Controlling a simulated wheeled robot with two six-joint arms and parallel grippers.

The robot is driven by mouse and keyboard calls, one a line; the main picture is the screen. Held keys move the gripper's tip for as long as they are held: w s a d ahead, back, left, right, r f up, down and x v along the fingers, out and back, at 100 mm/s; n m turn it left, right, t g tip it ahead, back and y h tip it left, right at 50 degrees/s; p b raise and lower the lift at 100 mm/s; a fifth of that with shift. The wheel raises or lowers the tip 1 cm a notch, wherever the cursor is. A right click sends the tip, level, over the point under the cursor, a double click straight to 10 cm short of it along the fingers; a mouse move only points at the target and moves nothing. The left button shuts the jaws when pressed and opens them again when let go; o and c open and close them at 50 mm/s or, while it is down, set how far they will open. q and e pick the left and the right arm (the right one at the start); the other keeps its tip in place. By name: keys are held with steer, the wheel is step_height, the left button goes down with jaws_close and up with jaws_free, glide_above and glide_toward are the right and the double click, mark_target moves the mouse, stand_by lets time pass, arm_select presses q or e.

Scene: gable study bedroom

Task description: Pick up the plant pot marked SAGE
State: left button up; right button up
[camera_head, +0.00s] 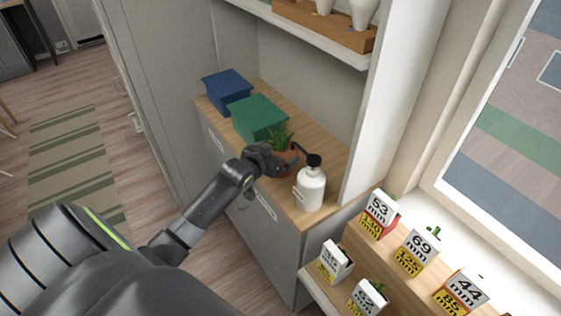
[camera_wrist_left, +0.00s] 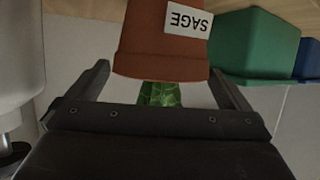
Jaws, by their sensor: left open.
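The terracotta plant pot marked SAGE (camera_wrist_left: 160,45) stands on the wooden cabinet top, its white label facing the left wrist camera. That view shows it upside down, with some green leaves (camera_wrist_left: 160,94) near the gripper palm. In the head view the green plant (camera_head: 281,136) rises above the pot, which is mostly hidden by my left gripper (camera_head: 285,160). My left gripper is open, with one finger on each side of the pot; a gap shows on the left, while the right finger looks close to the pot. My right gripper is out of view.
A green box (camera_head: 258,117) and a blue box (camera_head: 227,88) stand behind on the cabinet top (camera_head: 328,147). A shelf (camera_head: 300,32) hangs above. Several number-labelled blocks stand at the lower right.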

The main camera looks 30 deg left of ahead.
mark_target(287, 145)
arm_select(q)
steer(key=shift+x, duration=1.65)
steer(key=c, duration=1.8)
steer(key=shift+r, duration=0.15)
